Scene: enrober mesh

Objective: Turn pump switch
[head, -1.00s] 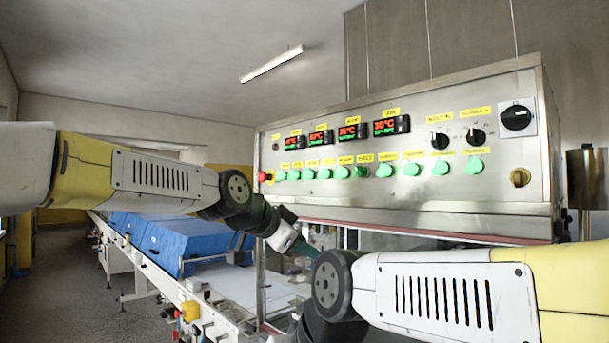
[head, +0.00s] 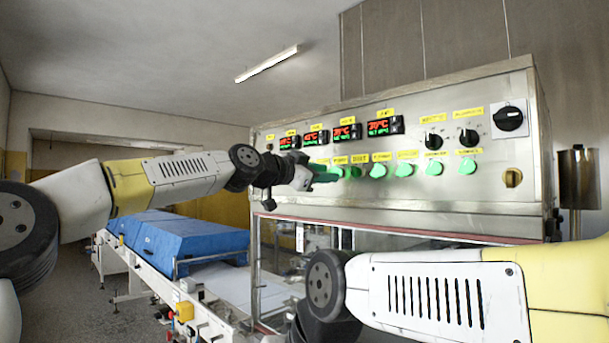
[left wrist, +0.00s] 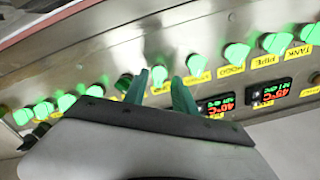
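The steel control panel (head: 450,205) carries a row of green switches (head: 405,169) under yellow labels. I cannot tell which one is the pump switch. My left gripper (head: 325,174) is raised at the panel's left half, level with the switch row, and covers some switches. In the left wrist view the panel appears upside down. There the two green fingers of my left gripper (left wrist: 160,85) are apart, with a green switch (left wrist: 158,75) showing between their tips. Contact with it cannot be made out. My right gripper is out of view, though my right arm shows at lower right.
Red-lit displays (head: 383,127) and black knobs (head: 468,136) sit above the switches. A large black rotary knob (head: 509,118) is at the panel's right end. A conveyor (head: 205,284) with blue covers (head: 195,240) runs at left. A metal cylinder (head: 578,180) stands right of the panel.

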